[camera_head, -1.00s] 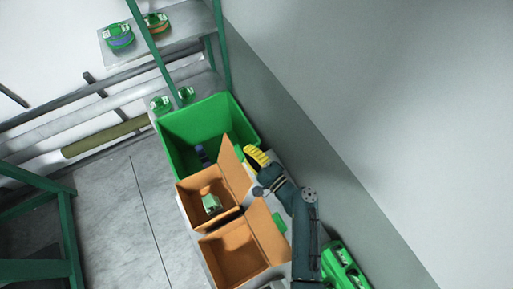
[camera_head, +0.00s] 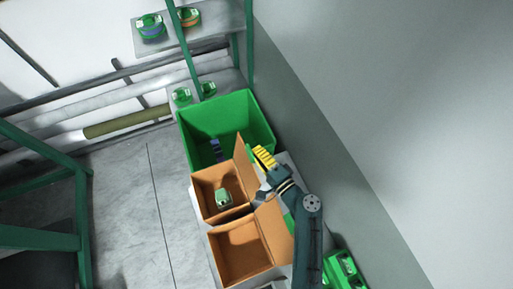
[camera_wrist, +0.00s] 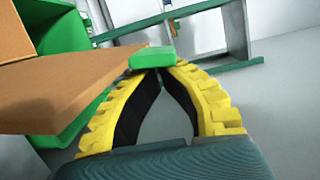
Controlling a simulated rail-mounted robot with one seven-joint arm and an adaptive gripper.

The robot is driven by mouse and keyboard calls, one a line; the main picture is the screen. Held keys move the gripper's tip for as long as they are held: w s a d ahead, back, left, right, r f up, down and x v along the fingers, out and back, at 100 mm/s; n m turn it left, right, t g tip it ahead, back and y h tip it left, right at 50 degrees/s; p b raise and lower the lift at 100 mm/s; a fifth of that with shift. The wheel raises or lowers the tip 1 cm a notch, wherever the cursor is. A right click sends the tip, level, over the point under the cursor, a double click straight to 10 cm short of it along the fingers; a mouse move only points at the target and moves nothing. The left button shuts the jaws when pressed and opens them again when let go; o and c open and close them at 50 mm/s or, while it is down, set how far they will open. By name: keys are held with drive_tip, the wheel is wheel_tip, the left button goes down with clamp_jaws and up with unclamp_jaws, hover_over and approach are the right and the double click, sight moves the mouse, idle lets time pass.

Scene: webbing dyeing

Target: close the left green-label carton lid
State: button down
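Two open brown cartons stand side by side in the head view. The upper-left carton (camera_head: 206,207) has a green-and-white item (camera_head: 223,196) inside, and its lid (camera_head: 244,163) stands up on the right side. The lower carton (camera_head: 240,255) looks empty, and its lid (camera_head: 272,231) is raised too. My gripper (camera_head: 262,155) is just right of the upper carton's lid, on its outer side. In the wrist view its yellow fingers (camera_wrist: 162,70) meet at the tips beside a brown lid (camera_wrist: 75,88) with a green tab (camera_wrist: 152,58). Actual contact is unclear.
A large green bin (camera_head: 195,130) stands right behind the cartons. A grey wall (camera_head: 320,150) runs close on the right. Green tools or cases (camera_head: 343,268) lie at the lower right. A shelf (camera_head: 220,18) with green-labelled rolls is at the back. The floor at left is clear.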

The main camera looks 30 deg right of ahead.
drive_tip(key=c, duration=1.6)
unclamp_jaws()
wheel_tip(320, 180, up, 9)
drive_tip(key=shift+r, duration=0.2)
drive_tip(key=o, duration=0.3)
drive_tip(key=shift+a+n, duration=0.1)
drive_tip(key=shift+n, duration=0.3)
drive_tip(key=shift+o, duration=0.7)
drive_tip(key=shift+s+a+r+n+g+y, duration=0.15)
drive_tip(key=shift+n+g+y, duration=0.15)
drive_tip(key=shift+n, duration=0.9)
drive_tip(key=s+f+n+g+h+b, duration=0.35)
drive_tip(key=s+n+b, duration=0.35)
drive_tip(key=s+n, duration=0.4)
drive_tip(key=p+x, duration=0.2)
drive_tip(key=x, duration=1.3)
drive_tip(key=shift+w+f+m, duration=0.25)
drive_tip(key=shift+f+m, duration=0.1)
drive_tip(key=shift+m, duration=0.05)
drive_tip(key=shift+c, duration=0.2)
